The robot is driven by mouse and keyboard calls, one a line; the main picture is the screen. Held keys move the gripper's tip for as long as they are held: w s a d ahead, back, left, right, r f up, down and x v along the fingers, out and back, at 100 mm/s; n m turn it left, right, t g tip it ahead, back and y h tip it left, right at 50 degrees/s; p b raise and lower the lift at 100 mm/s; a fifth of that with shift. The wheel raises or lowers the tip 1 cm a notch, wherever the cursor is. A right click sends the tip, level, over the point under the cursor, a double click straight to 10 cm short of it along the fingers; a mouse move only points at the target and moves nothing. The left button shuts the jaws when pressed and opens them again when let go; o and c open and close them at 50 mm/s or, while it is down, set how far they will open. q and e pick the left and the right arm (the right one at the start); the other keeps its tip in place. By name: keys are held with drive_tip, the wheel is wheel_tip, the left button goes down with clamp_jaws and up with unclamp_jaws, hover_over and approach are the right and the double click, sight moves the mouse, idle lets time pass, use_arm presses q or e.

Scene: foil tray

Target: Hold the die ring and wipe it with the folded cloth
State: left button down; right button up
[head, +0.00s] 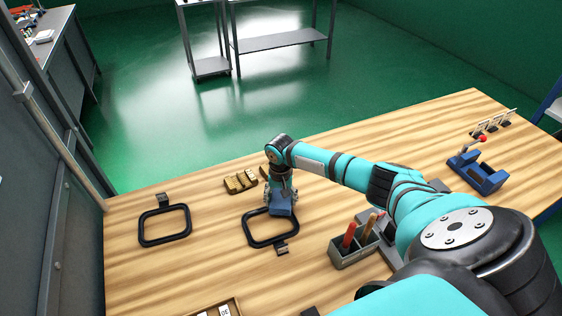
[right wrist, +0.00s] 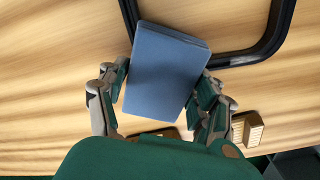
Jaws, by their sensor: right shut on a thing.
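The folded cloth (head: 281,209) is a small blue block-like pad. My right gripper (head: 280,194) is shut on it, with a finger on each side in the right wrist view (right wrist: 167,80). Two black rounded-square rings with small tabs lie on the table. The nearer-to-centre die ring (head: 252,240) is under the cloth's edge, and its side also shows in the right wrist view (right wrist: 240,57). The cloth overlaps this ring in both views; I cannot tell whether they touch. The other ring (head: 142,228) lies flat to the left, with nothing on it. My left gripper is out of view.
A small tray of gold-coloured blocks (head: 241,182) sits just behind the gripper. A grey holder with red-handled tools (head: 353,256) stands to the right. A blue device with a red knob (head: 486,180) and a card rack (head: 493,124) are at far right.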

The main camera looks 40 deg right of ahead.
sight(245, 215)
drive_tip(key=shift+w+a+p, duration=0.15)
drive_tip(key=shift+a+p, duration=0.1)
drive_tip(key=shift+a, duration=0.35)
drive_tip(key=shift+w+a+p, duration=0.15)
drive_tip(key=shift+a+p, duration=0.1)
drive_tip(key=shift+a, duration=0.3)
drive_tip(key=shift+w+a+f+p, duration=0.1)
drive_tip(key=shift+w+a+p, duration=0.15)
drive_tip(key=shift+a, duration=0.65)
drive_tip(key=shift+w+a+p, duration=0.15)
drive_tip(key=shift+w+a, duration=0.05)
drive_tip(key=shift+a, duration=0.7)
drive_tip(key=shift+w+a+p, duration=0.15)
drive_tip(key=shift+a+p, duration=0.15)
drive_tip(key=shift+a, duration=0.35)
drive_tip(key=shift+w+a, duration=0.2)
drive_tip(key=shift+a, duration=0.3)
drive_tip(key=shift+w+a, duration=0.15)
drive_tip(key=shift+a, duration=0.3)
drive_tip(key=shift+w+a+p, duration=0.25)
drive_tip(key=shift+a+p, duration=0.15)
drive_tip(key=shift+a, duration=0.45)
drive_tip(key=shift+w+a, duration=0.25)
drive_tip(key=shift+a, duration=0.25)
